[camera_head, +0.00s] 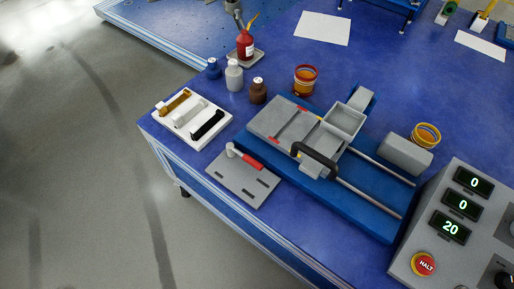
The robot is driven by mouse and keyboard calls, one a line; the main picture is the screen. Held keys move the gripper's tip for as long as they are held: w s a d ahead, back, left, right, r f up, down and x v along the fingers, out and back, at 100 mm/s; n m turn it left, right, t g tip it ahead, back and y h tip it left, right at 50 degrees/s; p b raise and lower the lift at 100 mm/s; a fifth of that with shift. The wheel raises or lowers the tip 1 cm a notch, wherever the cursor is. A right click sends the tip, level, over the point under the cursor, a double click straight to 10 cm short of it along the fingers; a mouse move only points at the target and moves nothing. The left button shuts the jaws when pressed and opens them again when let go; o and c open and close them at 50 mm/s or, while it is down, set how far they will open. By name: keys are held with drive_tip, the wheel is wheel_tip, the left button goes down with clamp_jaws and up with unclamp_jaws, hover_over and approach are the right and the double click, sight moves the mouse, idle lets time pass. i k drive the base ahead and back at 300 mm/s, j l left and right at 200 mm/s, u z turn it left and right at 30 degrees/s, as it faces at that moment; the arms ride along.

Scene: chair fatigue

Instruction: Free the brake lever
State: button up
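A lever with a red grip and a pale grey pivot end (245,157) lies low across a flat grey slotted plate (243,182) near the bench's front edge; it looks like the brake lever. Whether it is jammed cannot be seen. Behind it, a grey sliding carriage (283,123) with a black arched handle (316,158) sits on a blue base (366,208) with two rails. A red can with a yellow spout (245,44) stands on a small grey tray (245,58) at the back. My gripper is not clearly visible in this view.
A white tray (164,127) holds brown, white and black handles. Blue (213,69), white (234,76) and brown (258,92) bottles and an orange-red tub (305,79) stand behind. A control box (459,236) with displays and a HALT button is at right.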

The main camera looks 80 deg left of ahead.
sight(246, 158)
drive_tip(key=u, duration=0.45)
drive_tip(key=j+u, duration=0.1)
drive_tip(key=u, duration=1.2)
drive_tip(key=j+u, duration=0.1)
drive_tip(key=u, duration=1.2)
drive_tip(key=i+j+z, duration=0.1)
drive_tip(key=j+z, duration=0.2)
